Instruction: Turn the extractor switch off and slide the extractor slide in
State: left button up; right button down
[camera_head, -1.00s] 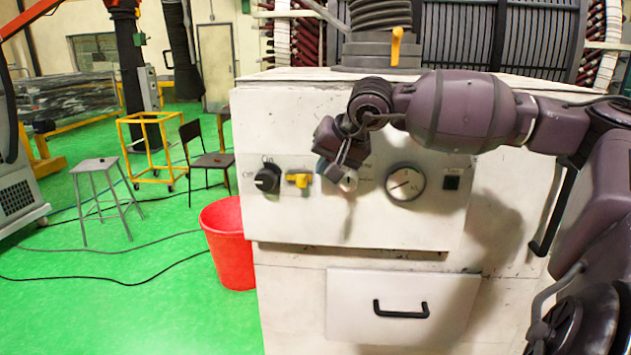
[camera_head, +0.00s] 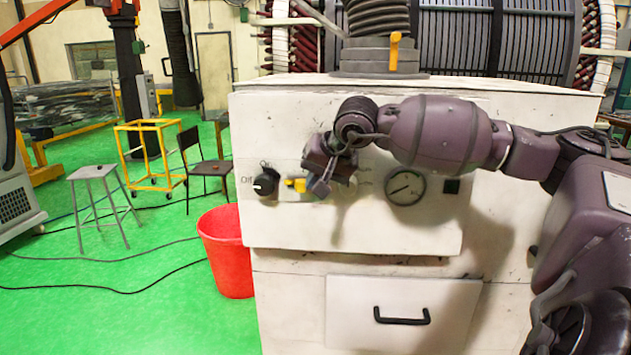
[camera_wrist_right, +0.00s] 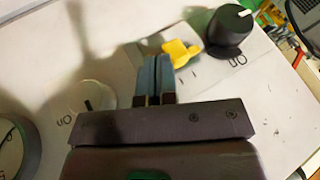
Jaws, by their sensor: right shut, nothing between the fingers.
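On the white machine's front panel, a black rotary switch (camera_head: 266,183) has its white mark pointing left, toward the "Off" lettering. It also shows in the right wrist view (camera_wrist_right: 229,27). A yellow handle (camera_head: 394,50), likely the extractor slide's, stands upright at the grey collar under the ribbed duct on top. My right gripper (camera_head: 320,188) is shut and empty in front of the panel, right of a small yellow switch (camera_head: 295,184). In the right wrist view its fingertips (camera_wrist_right: 157,62) are close to that yellow switch (camera_wrist_right: 181,52); contact is unclear. My left gripper is out of view.
A pale knob (camera_wrist_right: 95,95) is hidden behind my gripper in the head view. A round gauge (camera_head: 405,188) is to its right. A drawer with a black handle (camera_head: 402,317) is below. A red bucket (camera_head: 226,252) stands left of the machine (camera_head: 300,290).

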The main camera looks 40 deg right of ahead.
jog(key=shift+w+a+f+b, duration=0.2)
jog(key=shift+w+a+b, duration=0.45)
jog(key=shift+w, duration=0.1)
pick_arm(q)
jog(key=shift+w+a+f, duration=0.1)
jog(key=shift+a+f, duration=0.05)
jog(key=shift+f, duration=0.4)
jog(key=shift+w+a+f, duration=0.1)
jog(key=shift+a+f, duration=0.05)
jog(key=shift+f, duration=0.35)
pick_arm(e)
jog(key=shift+r, duration=0.15)
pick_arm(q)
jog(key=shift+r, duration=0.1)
pick_arm(e)
jog(key=shift+r, duration=0.1)
